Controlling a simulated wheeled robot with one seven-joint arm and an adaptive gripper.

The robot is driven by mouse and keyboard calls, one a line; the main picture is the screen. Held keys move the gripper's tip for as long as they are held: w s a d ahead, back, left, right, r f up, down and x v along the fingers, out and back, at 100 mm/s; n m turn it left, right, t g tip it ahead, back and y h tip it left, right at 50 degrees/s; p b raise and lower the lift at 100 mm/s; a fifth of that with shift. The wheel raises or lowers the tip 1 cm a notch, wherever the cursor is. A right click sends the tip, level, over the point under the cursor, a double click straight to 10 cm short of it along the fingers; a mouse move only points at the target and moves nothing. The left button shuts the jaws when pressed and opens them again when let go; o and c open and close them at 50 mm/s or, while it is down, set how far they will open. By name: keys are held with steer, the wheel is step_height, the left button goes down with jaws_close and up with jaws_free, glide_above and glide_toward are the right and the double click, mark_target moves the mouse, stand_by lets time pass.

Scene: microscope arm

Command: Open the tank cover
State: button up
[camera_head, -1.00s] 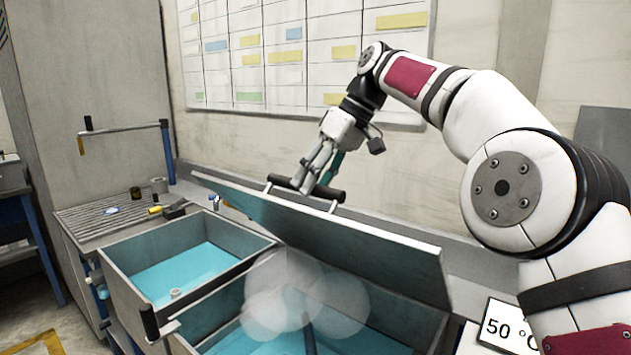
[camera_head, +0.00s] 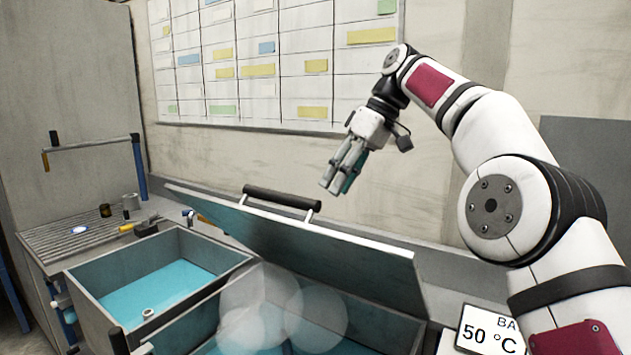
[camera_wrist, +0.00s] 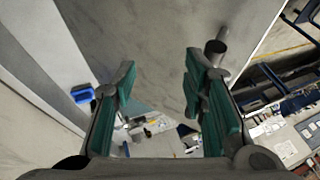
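The tank cover (camera_head: 330,250) is a grey panel standing tilted up at the back of the right-hand tank (camera_head: 170,335). Its black bar handle (camera_head: 282,197) is on the upper side, on two light brackets. My gripper (camera_head: 338,188) is to the right of the handle and a little above it, apart from it in the picture. In the wrist view its two teal-padded fingers (camera_wrist: 165,95) are spread with nothing between them. The cover partly hides the tank's inside, where blue liquid shows.
Pale steam (camera_head: 285,310) rises from the right tank. An open tank (camera_head: 212,250) with blue liquid stands to its left. A ribbed drainboard (camera_head: 75,240) holds small items. A 50 °C sign (camera_head: 490,332) stands at the right. The wall is close behind.

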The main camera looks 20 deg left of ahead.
steer(key=d, duration=0.1)
steer(key=w+d, duration=0.1)
steer(key=d, duration=0.1)
steer(key=shift+w, duration=0.1)
